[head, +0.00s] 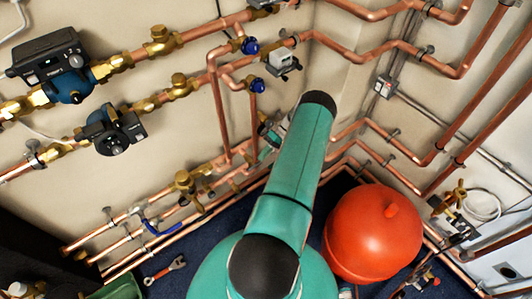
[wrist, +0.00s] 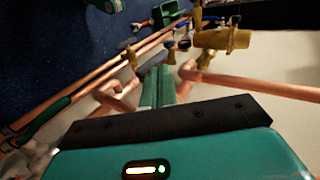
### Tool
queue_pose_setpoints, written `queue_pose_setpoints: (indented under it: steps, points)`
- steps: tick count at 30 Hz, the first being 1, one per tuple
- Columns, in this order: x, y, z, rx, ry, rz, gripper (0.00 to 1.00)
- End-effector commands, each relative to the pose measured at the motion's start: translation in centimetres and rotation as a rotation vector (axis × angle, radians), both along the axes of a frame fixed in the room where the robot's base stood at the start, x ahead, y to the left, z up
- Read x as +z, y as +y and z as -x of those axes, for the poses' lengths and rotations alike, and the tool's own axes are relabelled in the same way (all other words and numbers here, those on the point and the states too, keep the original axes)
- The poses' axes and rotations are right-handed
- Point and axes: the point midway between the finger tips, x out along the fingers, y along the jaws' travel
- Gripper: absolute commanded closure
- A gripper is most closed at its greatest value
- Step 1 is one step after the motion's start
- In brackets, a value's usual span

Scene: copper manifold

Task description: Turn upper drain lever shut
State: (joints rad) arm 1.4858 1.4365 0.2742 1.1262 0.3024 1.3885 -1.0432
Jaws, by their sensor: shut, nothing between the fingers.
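A blue lever-like handle (head: 160,229) sits on the lower left pipes in the head view. I cannot tell for sure whether it is the upper drain lever. My gripper (wrist: 158,85) is shut and empty in the wrist view, its teal fingers pointing out among the copper pipes. A brass valve body (wrist: 225,40) is beyond the fingertips to the right. Small dark round parts next to it are too blurred to name. In the head view my arm hides most of the gripper, which is near the wall pipes, right of the blue handle and apart from it.
Copper pipes (wrist: 255,86) run close on both sides of my gripper. A red round tank (head: 372,235) stands right of my arm. A wrench (head: 165,269) lies on the dark blue floor beside a green box (head: 118,288). Pumps (head: 115,130) hang on the left wall.

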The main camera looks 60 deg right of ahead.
Motion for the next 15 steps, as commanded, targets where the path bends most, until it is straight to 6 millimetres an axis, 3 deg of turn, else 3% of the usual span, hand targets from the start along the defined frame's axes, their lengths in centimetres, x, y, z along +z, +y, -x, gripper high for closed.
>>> queue_pose_setpoints:
  steps: [5, 15]
  points:
    - [0.9, -1.2, 0.6, -0.002, 0.000, 0.002, 1.00]
    - [4.9, -6.6, 3.3, -0.002, 0.000, 0.004, 1.00]
